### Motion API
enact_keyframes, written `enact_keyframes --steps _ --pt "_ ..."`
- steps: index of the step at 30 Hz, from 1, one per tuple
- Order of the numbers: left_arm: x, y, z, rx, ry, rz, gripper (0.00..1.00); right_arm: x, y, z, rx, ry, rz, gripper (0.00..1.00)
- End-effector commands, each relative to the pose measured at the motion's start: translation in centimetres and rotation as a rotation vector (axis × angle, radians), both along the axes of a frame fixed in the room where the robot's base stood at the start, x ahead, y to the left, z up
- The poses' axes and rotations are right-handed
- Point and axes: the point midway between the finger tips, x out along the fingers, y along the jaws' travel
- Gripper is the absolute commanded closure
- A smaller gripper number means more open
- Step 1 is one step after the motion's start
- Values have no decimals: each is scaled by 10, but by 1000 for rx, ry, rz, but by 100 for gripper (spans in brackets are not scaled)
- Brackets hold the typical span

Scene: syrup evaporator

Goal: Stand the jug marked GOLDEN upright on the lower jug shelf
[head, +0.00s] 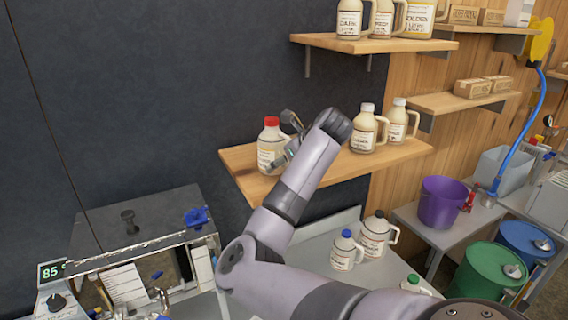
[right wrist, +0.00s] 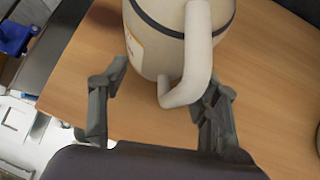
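A cream jug with a red cap (head: 271,148) stands upright on the lower jug shelf (head: 240,165), near its left end; its label is too small to read. My right gripper (head: 287,138) is at the jug's right side, partly hidden by my wrist. In the right wrist view, the jug (right wrist: 150,45) rests on the wooden board, its handle (right wrist: 195,60) facing me. The fingers (right wrist: 155,108) are spread apart, with the handle's lower end between and ahead of them, and do not clamp it. My left gripper is not in view.
Two more jugs (head: 366,130) (head: 397,122) stand further right on the lower shelf. An upper shelf (head: 370,44) holds several labelled containers. Two jugs (head: 345,252) (head: 375,237) stand on the grey table below. The evaporator (head: 140,240) is at lower left. Bare board lies between the red-capped jug and the others.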

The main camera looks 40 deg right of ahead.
Motion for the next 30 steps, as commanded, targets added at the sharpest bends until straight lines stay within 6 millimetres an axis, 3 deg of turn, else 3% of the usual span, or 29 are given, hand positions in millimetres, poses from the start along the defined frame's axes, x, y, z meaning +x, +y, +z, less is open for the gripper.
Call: enact_keyframes --steps 8,19,30 --pt "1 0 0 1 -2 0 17 0 0 -1 2 3 0 23" --pt "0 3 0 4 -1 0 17 -3 0 0 4 7 0 23" --pt "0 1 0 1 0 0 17 -49 5 50 4 -7 -5 23"
